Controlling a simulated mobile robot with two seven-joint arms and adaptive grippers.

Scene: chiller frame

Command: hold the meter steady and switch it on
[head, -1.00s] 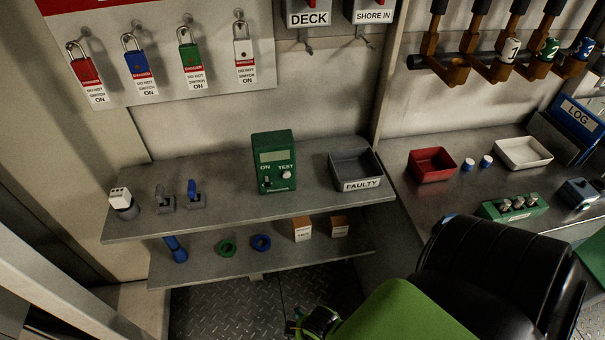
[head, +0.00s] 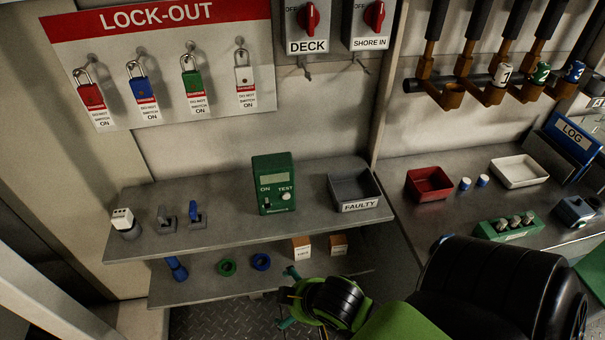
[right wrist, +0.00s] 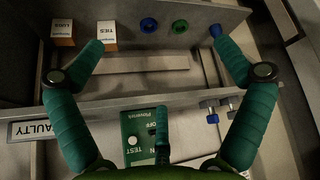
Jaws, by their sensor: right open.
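The green meter (head: 274,184) stands upright on the upper shelf (head: 225,229). Its face shows a pale display, a small switch below "ON" and a white "TEST" knob; the switch's position is too small to tell. My right gripper (head: 287,297) is open and empty, in front of and below the meter, apart from it. In the right wrist view my open gripper (right wrist: 158,47) has its teal fingers spread wide; the meter (right wrist: 131,121) shows upside down low between them, partly hidden by a third teal finger. My left gripper is out of view.
A grey "FAULTY" bin (head: 358,206) stands right of the meter. Blue-handled and grey switches (head: 193,217) and a white-topped device (head: 123,222) stand left. Tape rings (head: 261,261) and small boxes (head: 300,247) lie on the lower shelf.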

